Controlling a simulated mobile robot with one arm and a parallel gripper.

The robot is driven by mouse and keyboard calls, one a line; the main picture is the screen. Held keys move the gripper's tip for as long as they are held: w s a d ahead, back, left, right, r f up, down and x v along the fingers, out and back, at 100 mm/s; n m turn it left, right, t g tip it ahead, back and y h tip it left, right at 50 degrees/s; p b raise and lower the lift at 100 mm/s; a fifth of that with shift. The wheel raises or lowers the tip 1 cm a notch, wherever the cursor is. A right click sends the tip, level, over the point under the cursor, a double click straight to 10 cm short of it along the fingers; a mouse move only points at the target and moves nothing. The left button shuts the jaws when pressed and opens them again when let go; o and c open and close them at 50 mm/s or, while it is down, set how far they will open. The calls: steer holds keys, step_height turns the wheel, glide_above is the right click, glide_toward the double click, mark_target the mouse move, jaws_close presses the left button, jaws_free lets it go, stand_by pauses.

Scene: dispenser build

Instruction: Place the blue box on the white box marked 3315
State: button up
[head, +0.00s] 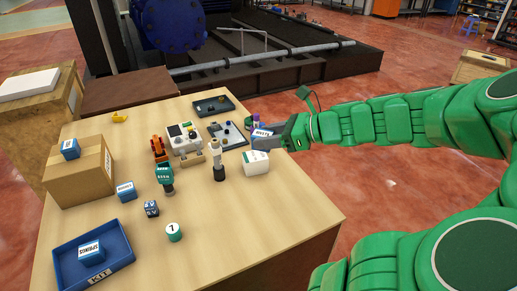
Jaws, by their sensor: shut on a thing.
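My gripper (275,134) is shut on a small blue box (261,132) with a white label, near the table's right edge. The held box appears just above and behind a white box (256,166) in the picture. I cannot tell whether the two touch. The white box stands on the table near its right edge, with a greenish mark too small to read. The far side of the held box is hidden by my gripper.
Other blue boxes sit on a cardboard carton (82,178), on the table (215,240) and in a blue tray (62,285). A black-and-white bottle (218,160) stands left of the white box. Dark trays (213,106) lie behind. The table's front right is clear.

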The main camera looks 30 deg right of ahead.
steer(key=w+d+f, duration=0.2)
steer(key=w+f, duration=0.1)
steer(key=w, duration=0.3)
glide_above(259, 156)
steer(key=s, duration=0.2)
steer(key=f, duration=0.4)
steer(key=shift+w+a, duration=0.15)
steer(key=shift+a, duration=0.05)
steer(key=shift+w+d+f, duration=0.25)
steer(key=shift+w+f, duration=0.45)
steer(key=shift+f, duration=1.7)
steer(key=shift+f, duration=0.1)
steer(key=o, duration=1.1)
